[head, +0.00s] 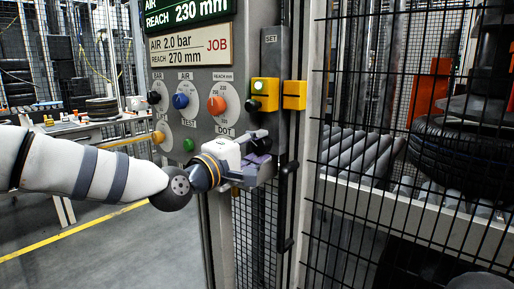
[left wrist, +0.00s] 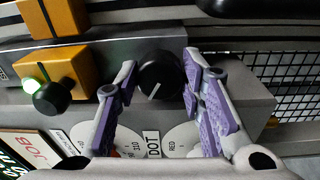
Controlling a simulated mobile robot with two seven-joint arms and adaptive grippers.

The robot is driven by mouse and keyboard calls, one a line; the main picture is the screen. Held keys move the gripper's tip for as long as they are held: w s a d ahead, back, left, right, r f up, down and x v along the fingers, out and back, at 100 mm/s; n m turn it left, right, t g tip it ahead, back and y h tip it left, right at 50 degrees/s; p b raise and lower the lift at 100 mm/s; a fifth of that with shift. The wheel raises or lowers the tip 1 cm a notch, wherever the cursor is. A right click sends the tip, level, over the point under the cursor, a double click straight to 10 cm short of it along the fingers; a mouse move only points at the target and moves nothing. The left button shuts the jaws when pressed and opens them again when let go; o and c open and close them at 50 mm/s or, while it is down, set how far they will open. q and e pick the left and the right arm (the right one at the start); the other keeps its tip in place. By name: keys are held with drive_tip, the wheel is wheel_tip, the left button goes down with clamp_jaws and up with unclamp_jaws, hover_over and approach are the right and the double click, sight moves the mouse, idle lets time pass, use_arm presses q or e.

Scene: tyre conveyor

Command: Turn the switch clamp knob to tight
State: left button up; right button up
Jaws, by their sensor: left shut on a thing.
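The clamp knob (left wrist: 160,74) is a round black knob with a white pointer line, on a grey housing in the left wrist view. Its line slants toward the lower left of that view. My left gripper (left wrist: 160,68) has its two purple-padded fingers on either side of the knob and is shut on it. In the head view my left gripper (head: 260,150) is at the lower right edge of the control panel, below the yellow blocks, and it hides the knob there. I cannot read any tight mark. My right gripper is in neither view.
The panel (head: 205,75) carries several dials, including a blue knob (head: 180,101) and an orange knob (head: 217,105). A yellow switch block (head: 265,88) with a green light is just above my gripper. A mesh fence (head: 345,190) with a tyre (head: 460,155) behind it stands right.

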use_arm(q)
drive_tip(key=shift+m, duration=0.3)
drive_tip(key=o, duration=1.1)
drive_tip(key=shift+o, duration=0.2)
drive_tip(key=v, duration=1.2)
